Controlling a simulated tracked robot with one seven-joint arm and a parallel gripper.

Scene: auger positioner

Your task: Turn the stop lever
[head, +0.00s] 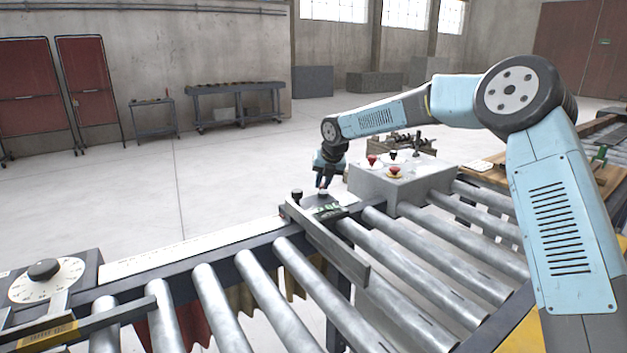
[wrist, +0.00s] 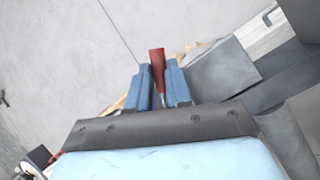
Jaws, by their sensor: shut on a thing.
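The stop lever shows in the wrist view as a red handle (wrist: 157,60), standing between my gripper's blue fingers. My gripper (wrist: 159,88) is shut on this handle, whose top sticks out past the fingertips. In the head view my gripper (head: 323,184) reaches down at the conveyor's far rail, beside a dark block with green markings (head: 327,209). The lever's lower end and pivot are hidden by the fingers. A metal stop bar (head: 328,243) lies across the rollers just in front of the gripper.
A grey control box (head: 408,186) with red and black knobs stands right of my gripper. A black knob (head: 297,195) stands just left of it. A round dial (head: 45,278) is at the conveyor's left end. Metal rollers (head: 315,287) fill the foreground.

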